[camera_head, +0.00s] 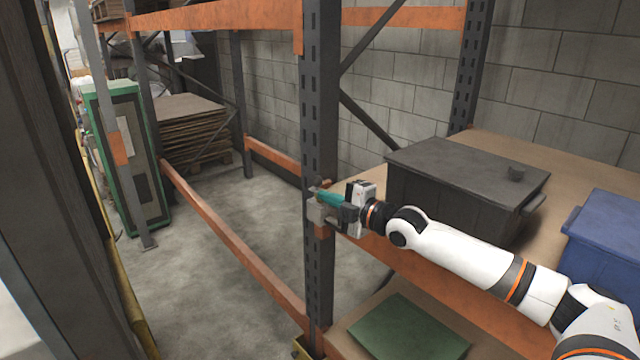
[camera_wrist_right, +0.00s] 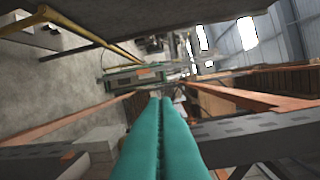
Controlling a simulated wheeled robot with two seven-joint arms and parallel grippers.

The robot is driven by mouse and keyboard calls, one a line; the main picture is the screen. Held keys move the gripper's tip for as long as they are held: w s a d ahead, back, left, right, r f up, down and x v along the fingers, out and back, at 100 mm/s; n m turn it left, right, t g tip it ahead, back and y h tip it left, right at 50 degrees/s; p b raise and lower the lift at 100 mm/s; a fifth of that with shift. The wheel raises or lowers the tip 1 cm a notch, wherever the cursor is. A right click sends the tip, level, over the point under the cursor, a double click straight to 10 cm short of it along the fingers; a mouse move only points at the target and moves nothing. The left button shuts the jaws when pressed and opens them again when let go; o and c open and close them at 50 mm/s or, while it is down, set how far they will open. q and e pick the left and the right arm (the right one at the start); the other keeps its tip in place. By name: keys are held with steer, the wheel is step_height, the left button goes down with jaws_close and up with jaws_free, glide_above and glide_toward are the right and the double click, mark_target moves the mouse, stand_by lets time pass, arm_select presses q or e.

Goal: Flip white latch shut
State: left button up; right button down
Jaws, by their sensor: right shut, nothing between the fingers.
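My right gripper (camera_head: 320,196) has teal fingers that are shut with nothing between them. It is at the dark upright post (camera_head: 319,100) of the rack, pointing left. In the right wrist view the two teal fingers (camera_wrist_right: 160,105) lie side by side. A small light grey block (camera_head: 316,212) sits on the post just below the fingertips. A pale block (camera_wrist_right: 98,142) shows left of the fingers in the right wrist view. I cannot tell whether it is the white latch, and no latch is clearly visible. My left gripper is not in view.
A dark lidded box (camera_head: 440,165) and a blue bin (camera_head: 610,235) stand on the rack's shelf by my right arm. A green panel (camera_head: 405,330) lies below. A green cabinet (camera_head: 125,155) and stacked sheets (camera_head: 190,130) stand farther back. The floor (camera_head: 215,235) between is clear.

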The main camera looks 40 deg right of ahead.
mark_target(319, 189)
steer(key=w, duration=0.2)
steer(key=w+d+b, duration=0.1)
steer(key=w, duration=0.1)
steer(key=w+f, duration=0.1)
steer(key=w, duration=0.1)
steer(key=shift+w+d+f+b, duration=0.1)
steer(key=shift+w+d+b, duration=0.1)
steer(key=shift+d+b, duration=0.2)
steer(key=shift+w+d, duration=0.25)
steer(key=shift+s, duration=0.1)
